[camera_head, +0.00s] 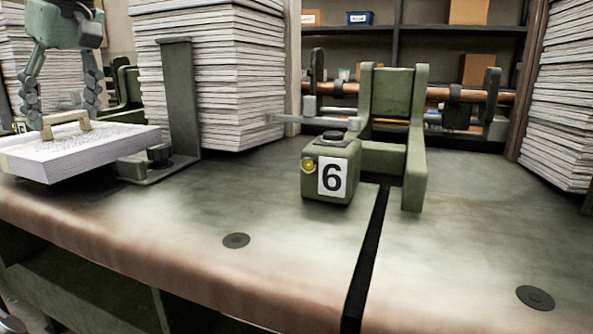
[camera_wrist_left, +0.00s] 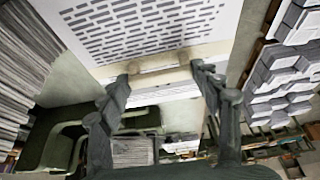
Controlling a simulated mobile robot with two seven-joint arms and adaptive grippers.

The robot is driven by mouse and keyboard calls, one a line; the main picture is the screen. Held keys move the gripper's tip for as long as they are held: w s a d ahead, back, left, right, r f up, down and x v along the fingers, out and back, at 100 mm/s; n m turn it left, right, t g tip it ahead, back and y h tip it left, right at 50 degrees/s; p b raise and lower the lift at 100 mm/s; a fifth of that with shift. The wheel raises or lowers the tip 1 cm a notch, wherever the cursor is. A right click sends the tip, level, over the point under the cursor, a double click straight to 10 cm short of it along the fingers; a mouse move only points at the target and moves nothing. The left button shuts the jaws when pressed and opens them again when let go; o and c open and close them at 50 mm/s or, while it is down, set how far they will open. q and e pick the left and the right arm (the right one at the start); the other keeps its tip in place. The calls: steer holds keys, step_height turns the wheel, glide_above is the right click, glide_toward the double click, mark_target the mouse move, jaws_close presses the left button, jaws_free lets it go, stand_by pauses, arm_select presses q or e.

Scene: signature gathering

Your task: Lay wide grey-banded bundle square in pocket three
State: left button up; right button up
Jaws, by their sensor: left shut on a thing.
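My left gripper (camera_head: 64,122) is at the upper left of the head view, shut on the tan handle of a wide white paper bundle (camera_head: 85,155). The bundle lies near level over the bench's left part, beside a grey upright bracket; I cannot tell whether it touches the bench. A pale band shows at its left corner; its colour looks cream here. In the left wrist view the gripper (camera_wrist_left: 160,75) has a finger at each end of the handle, and the bundle's printed face (camera_wrist_left: 150,20) shows beyond. No label for pocket three is visible. My right gripper is not in view.
A green fixture (camera_head: 328,170) labelled 6 stands mid-bench, with a dark slot beside it. The grey bracket (camera_head: 180,100) stands before a tall paper stack (camera_head: 235,75). Another stack (camera_head: 560,100) is at right. The front bench surface (camera_head: 180,215) is clear.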

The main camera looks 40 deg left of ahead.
mark_target(88, 135)
arm_select(q)
steer(key=d+r, duration=0.1)
steer(key=r, duration=0.1)
steer(key=w+d+r, duration=0.1)
steer(key=d, duration=0.1)
steer(key=shift+w+r, duration=0.2)
steer(key=shift+r, duration=0.2)
steer(key=shift+w+r+t, duration=0.15)
steer(key=shift+w+t, duration=0.05)
steer(key=shift+t, duration=0.2)
steer(key=shift+a+m, duration=0.15)
steer(key=shift+m, duration=0.25)
steer(key=shift+r, duration=0.1)
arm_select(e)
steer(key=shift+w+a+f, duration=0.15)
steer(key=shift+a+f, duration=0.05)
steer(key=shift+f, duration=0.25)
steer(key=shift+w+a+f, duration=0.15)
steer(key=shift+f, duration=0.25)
arm_select(q)
steer(key=shift+w, duration=0.1)
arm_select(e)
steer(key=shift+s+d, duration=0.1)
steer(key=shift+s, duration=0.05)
